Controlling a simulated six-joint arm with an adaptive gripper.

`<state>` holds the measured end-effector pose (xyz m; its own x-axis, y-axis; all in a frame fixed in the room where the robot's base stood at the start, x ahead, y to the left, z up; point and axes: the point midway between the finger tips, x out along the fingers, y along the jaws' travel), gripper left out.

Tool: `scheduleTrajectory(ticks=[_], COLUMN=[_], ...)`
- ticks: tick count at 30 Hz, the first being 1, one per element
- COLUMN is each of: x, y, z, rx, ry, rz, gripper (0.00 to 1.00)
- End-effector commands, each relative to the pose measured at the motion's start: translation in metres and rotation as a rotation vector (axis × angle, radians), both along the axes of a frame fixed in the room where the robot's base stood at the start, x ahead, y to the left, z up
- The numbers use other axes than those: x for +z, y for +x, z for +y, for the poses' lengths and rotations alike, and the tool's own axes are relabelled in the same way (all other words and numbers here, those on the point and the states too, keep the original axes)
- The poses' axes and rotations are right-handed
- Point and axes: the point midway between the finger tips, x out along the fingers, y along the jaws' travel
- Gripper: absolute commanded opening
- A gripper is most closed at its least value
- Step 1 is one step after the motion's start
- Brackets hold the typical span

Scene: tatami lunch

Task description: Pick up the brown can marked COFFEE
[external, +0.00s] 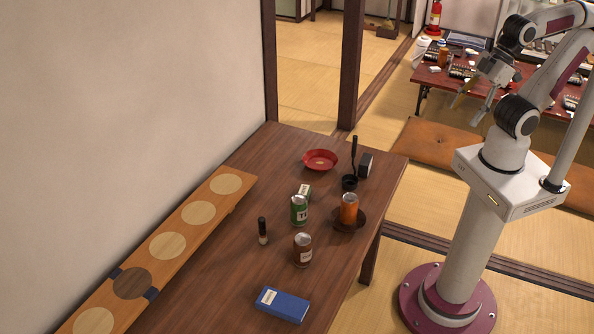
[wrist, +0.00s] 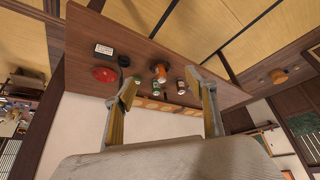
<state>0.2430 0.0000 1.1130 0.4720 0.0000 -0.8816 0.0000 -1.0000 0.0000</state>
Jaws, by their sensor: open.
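The brown can (external: 302,250) stands upright on the dark wooden table (external: 210,262), toward the near end, with part of its label facing the camera. My gripper (external: 469,108) is open and empty, high up to the right of the table and well away from the can. In the wrist view its two fingers (wrist: 162,80) are spread apart with nothing between them close by.
A green can (external: 299,210) and an orange can (external: 348,208) on a dark saucer (external: 346,226) stand behind the brown can. A dark slim bottle (external: 262,231) is left of it, a blue box (external: 283,305) in front. A red bowl (external: 320,159) lies farther back.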

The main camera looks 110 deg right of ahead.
Motion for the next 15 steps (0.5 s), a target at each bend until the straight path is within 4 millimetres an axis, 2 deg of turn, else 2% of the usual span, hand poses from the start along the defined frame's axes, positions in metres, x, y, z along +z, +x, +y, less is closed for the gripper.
scheduleTrajectory(ticks=[8, 15], x=[0.001, 0.003], y=[0.005, 0.036], z=[0.001, 0.007], rx=[0.002, 0.012], ry=[0.002, 0.016], rz=[-0.004, -0.034], gripper=[0.56, 0.56])
